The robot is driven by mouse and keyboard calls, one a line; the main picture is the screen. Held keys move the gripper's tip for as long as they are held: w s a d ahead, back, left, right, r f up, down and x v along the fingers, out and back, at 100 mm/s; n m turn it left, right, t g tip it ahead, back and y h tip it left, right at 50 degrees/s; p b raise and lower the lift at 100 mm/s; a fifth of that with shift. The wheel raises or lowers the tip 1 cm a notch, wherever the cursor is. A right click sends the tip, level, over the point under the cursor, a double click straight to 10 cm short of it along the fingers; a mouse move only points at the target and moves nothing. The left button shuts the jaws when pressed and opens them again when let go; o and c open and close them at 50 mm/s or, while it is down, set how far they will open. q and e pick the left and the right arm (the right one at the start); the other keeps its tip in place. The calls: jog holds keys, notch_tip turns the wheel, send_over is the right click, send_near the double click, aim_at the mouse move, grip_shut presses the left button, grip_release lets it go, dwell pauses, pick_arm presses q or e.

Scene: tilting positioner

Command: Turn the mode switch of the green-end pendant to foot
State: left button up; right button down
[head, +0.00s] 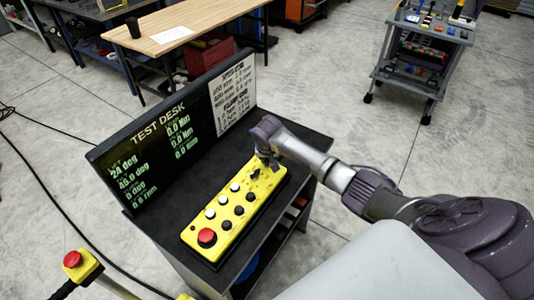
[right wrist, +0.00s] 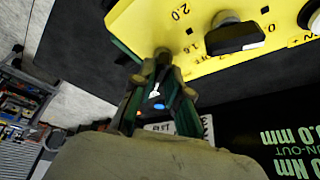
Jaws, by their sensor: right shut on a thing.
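The yellow pendant (head: 232,212) lies on the dark top of the test desk, with a red button (head: 207,237) at its near end and rows of white and black controls. A strip of green (right wrist: 124,48) shows at its far end in the right wrist view. My right gripper (head: 268,162) is over that far end, pointing down. In the right wrist view its fingers (right wrist: 163,66) are closed on a small knob, apparently the mode switch, which they mostly hide. Its setting cannot be read. A black knob (right wrist: 237,38) with number marks sits beside it. My left gripper is out of view.
The display panel (head: 150,140) stands along the back of the desk, close to the pendant. A red button on a yellow box (head: 76,262) is at the lower left. A wooden workbench (head: 185,25) and a grey tool cart (head: 420,50) stand farther off, with open floor between.

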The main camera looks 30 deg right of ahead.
jog(key=shift+r+m, duration=0.1)
jog(key=shift+m, duration=0.4)
jog(key=shift+w, duration=0.1)
jog(key=c, duration=1.2)
grip_release()
jog(key=shift+o, duration=0.2)
jog(key=v, duration=1.2)
jog(key=shift+a, duration=0.25)
